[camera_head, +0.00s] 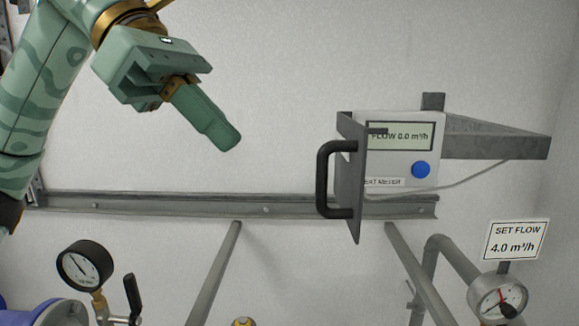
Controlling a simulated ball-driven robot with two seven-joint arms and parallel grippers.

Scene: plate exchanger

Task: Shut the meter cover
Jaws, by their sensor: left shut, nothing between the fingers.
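The meter (402,170) is a light grey box on the wall, with a display that reads "FLOW 0.0 m³/h" and a blue button (420,169). Its grey cover (357,190) stands open at the left side, swung out towards me and seen nearly edge-on. A black handle (322,180) sits on the cover's left face. The cover hides the left part of the meter. My left gripper (229,142) is shut and empty, up and to the left of the handle, clearly apart from it. My right gripper is not in view.
A metal rail (180,205) runs along the wall below the meter. A grey bracket (490,137) holds the meter. Pipes (215,275), a black gauge (85,267), another gauge (498,298) and a "SET FLOW 4.0 m³/h" sign (515,240) are lower down. The space between gripper and handle is clear.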

